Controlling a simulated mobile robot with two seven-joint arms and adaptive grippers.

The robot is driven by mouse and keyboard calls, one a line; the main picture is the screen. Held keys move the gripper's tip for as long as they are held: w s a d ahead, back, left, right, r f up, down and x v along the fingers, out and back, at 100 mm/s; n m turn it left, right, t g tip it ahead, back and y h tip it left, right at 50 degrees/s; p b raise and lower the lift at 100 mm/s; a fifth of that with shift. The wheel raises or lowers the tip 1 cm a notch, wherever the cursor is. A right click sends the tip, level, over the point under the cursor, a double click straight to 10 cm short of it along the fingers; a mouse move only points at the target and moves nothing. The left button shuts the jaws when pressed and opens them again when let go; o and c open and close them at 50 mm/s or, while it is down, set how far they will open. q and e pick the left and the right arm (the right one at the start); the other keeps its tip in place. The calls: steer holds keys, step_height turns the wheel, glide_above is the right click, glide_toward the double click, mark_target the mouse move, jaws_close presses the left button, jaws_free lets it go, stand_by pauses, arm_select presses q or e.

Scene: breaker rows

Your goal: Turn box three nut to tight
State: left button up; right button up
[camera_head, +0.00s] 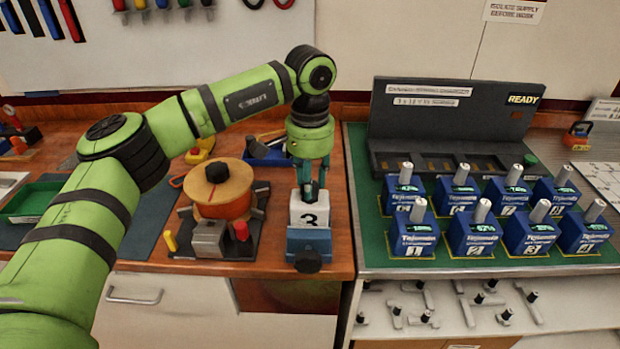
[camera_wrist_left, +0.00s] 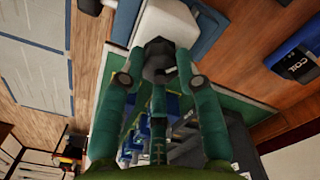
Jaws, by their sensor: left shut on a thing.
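In the left wrist view, the green fingers (camera_wrist_left: 160,82) close around a dark nut (camera_wrist_left: 158,55) on the white box (camera_wrist_left: 168,20). The fingers hide much of the nut, and I cannot tell how tight it sits. My right gripper is in neither view.
An orange round device (camera_head: 222,195) with a wooden top stands close left of the box. Two rows of blue breaker units (camera_head: 470,235) stand on a green mat (camera_head: 450,262) to the right, before a dark open case (camera_head: 440,120). A green tray (camera_head: 28,203) lies far left.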

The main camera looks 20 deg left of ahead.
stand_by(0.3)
arm_select(q)
steer(key=o, duration=1.2)
steer(key=shift+c, duration=0.2)
step_height(320, 180, up, 12)
steer(key=shift+f, duration=0.1)
